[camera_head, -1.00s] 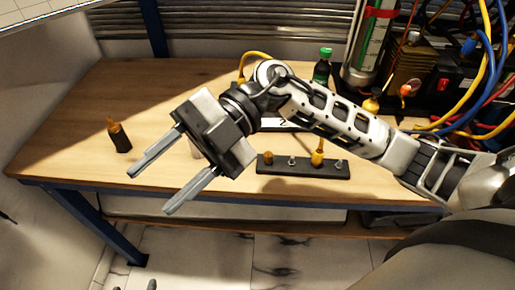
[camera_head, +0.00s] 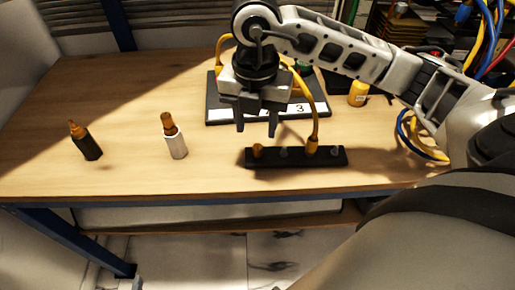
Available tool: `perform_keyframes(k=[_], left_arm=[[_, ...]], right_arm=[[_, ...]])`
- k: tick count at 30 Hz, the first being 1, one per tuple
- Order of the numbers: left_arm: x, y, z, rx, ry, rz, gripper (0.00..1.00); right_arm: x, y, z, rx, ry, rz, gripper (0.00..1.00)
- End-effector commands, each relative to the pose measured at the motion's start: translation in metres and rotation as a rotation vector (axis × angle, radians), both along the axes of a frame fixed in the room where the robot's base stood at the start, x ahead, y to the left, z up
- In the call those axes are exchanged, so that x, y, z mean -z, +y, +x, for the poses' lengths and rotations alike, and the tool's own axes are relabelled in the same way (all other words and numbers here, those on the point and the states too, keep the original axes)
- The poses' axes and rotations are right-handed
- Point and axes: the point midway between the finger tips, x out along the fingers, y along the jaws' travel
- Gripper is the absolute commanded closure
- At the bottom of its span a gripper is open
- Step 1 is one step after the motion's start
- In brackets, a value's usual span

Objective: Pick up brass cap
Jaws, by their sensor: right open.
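A small brass cap (camera_head: 258,150) sits at the left end of the black block (camera_head: 296,159) near the table's front. My right gripper (camera_head: 256,128) is open, its two dark fingers pointing down, above and behind the cap in the picture. Nothing shows between the fingers, and they look apart from the cap. Farther right on the block, a small grey fitting (camera_head: 283,152) and a yellow plug (camera_head: 312,147) stand, with a yellow hose rising from the plug. My left gripper is not in view.
A dark holder with an orange tip (camera_head: 86,141) and a white one with a brown-orange top (camera_head: 174,140) stand on the left of the table (camera_head: 125,170). A dark numbered board (camera_head: 222,119) lies behind my gripper. A yellow object (camera_head: 358,93) stands at right.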

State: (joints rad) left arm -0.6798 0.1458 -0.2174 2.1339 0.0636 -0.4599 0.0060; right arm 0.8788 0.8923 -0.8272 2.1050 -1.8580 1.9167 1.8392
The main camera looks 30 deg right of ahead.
Motion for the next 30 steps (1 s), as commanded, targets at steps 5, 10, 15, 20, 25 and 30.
perform_keyframes(k=[5, 10, 15, 20, 25, 30], left_arm=[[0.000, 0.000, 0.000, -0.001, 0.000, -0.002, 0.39], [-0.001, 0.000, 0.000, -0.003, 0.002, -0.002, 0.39], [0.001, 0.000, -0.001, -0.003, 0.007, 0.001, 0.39], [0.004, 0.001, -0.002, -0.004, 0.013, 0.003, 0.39], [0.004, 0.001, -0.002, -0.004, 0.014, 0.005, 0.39], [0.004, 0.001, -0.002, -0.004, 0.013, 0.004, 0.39]], right_arm=[[0.013, 0.000, 0.000, 0.000, 0.000, 0.000, 0.55], [0.032, -0.006, 0.002, 0.003, 0.004, -0.001, 0.55], [0.057, -0.008, 0.004, 0.001, 0.003, 0.001, 0.55], [0.065, -0.007, 0.004, -0.001, 0.001, 0.002, 0.55], [0.065, -0.007, 0.005, -0.001, 0.000, 0.001, 0.55], [0.065, -0.007, 0.005, -0.001, 0.000, 0.003, 1.00]])
